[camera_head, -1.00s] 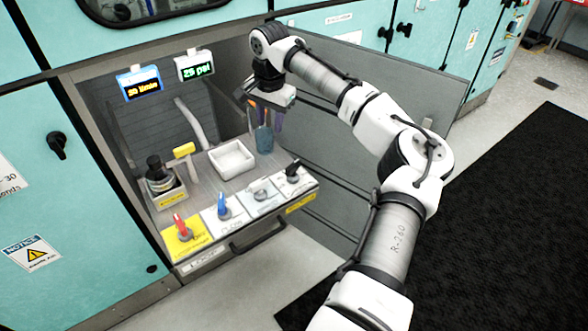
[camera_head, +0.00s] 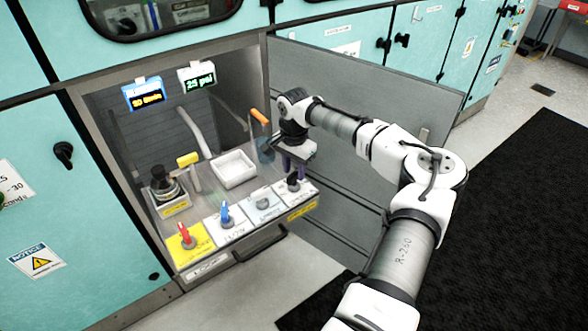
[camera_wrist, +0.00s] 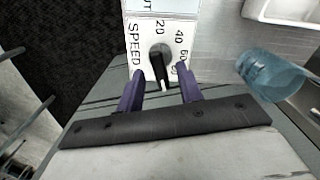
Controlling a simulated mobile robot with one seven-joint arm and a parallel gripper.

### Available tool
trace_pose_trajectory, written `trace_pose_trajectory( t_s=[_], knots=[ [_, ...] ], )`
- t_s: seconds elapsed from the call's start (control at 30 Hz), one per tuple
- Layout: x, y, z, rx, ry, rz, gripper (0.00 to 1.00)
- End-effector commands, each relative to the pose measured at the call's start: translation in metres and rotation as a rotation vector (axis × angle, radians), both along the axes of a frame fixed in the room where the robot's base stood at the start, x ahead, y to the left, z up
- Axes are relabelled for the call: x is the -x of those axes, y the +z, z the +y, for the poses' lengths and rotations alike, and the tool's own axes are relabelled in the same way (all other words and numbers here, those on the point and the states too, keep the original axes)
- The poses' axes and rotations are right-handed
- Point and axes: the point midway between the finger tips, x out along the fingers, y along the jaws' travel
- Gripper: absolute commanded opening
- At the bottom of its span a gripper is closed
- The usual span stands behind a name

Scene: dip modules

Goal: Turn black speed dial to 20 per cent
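The black speed dial (camera_wrist: 158,65) sits on a white plate marked SPEED in the wrist view, with 20, 40 and 60 printed around its upper and right side. Its black bar runs down the picture, slightly right, with a pale part at the upper end. In the head view the dial (camera_head: 293,182) is the rightmost knob on the panel. My gripper (camera_wrist: 160,80) is open, with one purple finger left and one right of the bar's lower end. I see a gap on both sides and cannot tell the height. In the head view my gripper (camera_head: 292,166) is right at the dial.
Left of it are a grey knob (camera_head: 263,203), a blue knob (camera_head: 226,218) and a red knob (camera_head: 186,238). A white tray (camera_head: 234,182) and a blue cup (camera_wrist: 270,74) stand behind the panel. A grey open door (camera_head: 365,105) is at the right.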

Motion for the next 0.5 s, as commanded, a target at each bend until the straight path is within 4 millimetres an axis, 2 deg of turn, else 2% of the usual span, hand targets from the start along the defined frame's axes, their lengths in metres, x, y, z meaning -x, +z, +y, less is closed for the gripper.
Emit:
trace_pose_trajectory(
  t_s=[0.13,0.4,0.43,0.5],
  knots=[
    [0.0001,-0.0093,0.0001,0.0,0.0,0.0,0.36],
    [0.0,-0.0114,0.0002,-0.001,0.0,-0.001,0.36],
    [0.0,-0.0113,0.0002,-0.001,0.0,-0.001,0.35],
    [0.0,-0.0112,0.0002,0.0,0.001,0.0,0.26]
  ],
)
